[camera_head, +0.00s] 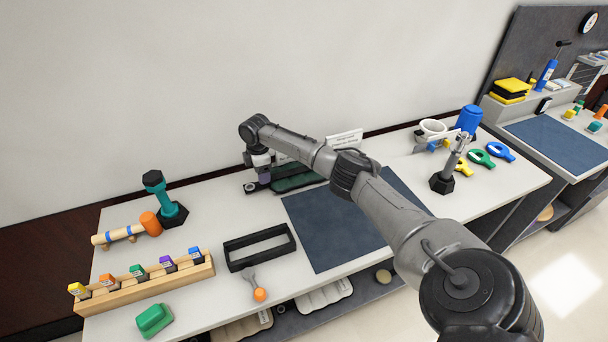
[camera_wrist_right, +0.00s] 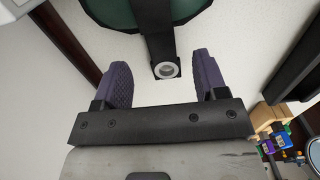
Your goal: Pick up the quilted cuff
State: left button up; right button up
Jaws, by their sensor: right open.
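A dark green padded piece, which looks like the quilted cuff (camera_head: 296,178), lies at the back of the table, partly hidden behind my right arm. In the right wrist view a dark green piece (camera_wrist_right: 185,10) shows at the top edge, with a black strap (camera_wrist_right: 157,35) that ends in a light ring (camera_wrist_right: 166,70). My right gripper (camera_head: 262,180) is at the left end of the cuff. Its two purple fingers are apart, with the strap's ring between and just beyond their tips (camera_wrist_right: 163,75). Nothing is between the pads. My left gripper is not in view.
A blue mat (camera_head: 325,228) lies in front of the cuff. A black open frame (camera_head: 260,248) and a teal dumbbell-like post (camera_head: 165,200) stand to the left. A white sign (camera_head: 345,139) stands behind my forearm. Bare table lies left of the gripper.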

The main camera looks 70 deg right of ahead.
jog(key=shift+w+a+f+b, duration=0.15)
jog(key=shift+f+b, duration=0.4)
jog(key=shift+f, duration=0.8)
jog(key=shift+s+a+f+b, duration=0.1)
jog(key=shift+f+b, duration=0.4)
jog(key=shift+f, duration=0.8)
jog(key=c, duration=0.7)
grip_shut()
jog(key=shift+d+r, duration=0.1)
jog(key=shift+r, duration=0.05)
